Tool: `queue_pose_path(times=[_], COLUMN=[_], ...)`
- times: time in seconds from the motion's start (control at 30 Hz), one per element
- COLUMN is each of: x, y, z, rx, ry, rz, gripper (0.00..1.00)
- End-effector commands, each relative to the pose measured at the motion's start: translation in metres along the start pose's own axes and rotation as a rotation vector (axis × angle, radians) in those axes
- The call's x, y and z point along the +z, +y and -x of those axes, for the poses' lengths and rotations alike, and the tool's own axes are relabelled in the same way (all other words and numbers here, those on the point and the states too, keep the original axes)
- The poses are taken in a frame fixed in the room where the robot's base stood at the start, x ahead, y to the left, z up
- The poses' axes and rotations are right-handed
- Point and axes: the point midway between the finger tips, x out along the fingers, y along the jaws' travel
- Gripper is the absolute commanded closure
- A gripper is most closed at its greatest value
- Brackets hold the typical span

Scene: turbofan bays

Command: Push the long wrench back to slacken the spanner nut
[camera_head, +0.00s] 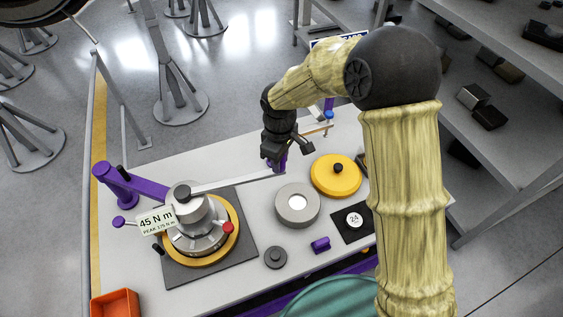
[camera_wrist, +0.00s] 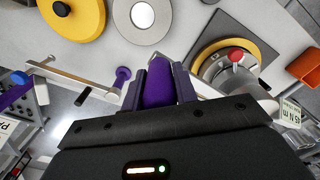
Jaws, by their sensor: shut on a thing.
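The long wrench (camera_head: 235,181) is a silver bar with a purple grip. It runs from the top of the grey spanner hub (camera_head: 187,208) to my gripper (camera_head: 279,162). In the wrist view, my gripper (camera_wrist: 159,78) is shut on the purple grip (camera_wrist: 158,92), which sits between both fingers. The hub stands over a round unit with a yellow ring (camera_head: 231,244) on a dark square plate (camera_head: 246,232). A label (camera_head: 158,221) reads 45 N m, peak 175 N m. The spanner nut itself is hidden under the hub.
A purple arm on a post (camera_head: 108,177) reaches the hub from the left. A grey ring (camera_head: 297,217), a yellow lid (camera_head: 326,181), a small purple block (camera_head: 320,245) and a dark knob (camera_head: 275,257) lie on the white bench (camera_head: 130,258). An orange bin (camera_head: 116,304) sits at front left.

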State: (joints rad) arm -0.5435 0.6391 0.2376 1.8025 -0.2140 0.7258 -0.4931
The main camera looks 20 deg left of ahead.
Motion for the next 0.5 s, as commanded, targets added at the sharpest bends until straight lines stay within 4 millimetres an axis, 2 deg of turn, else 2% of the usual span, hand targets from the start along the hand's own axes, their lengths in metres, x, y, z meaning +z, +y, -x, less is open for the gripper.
queue_pose_path(times=[0.13,0.17,0.27,0.5], x=[-0.0023,-0.0022,-0.0018,-0.0006], y=[0.0014,0.0014,0.0010,0.0002], z=[0.0027,0.0027,0.0022,0.0010], rx=[0.006,0.006,0.004,0.002], ry=[0.009,0.009,0.007,0.003], rz=[-0.003,-0.003,-0.003,-0.003], gripper=[1.00,0.68,0.50,0.50])
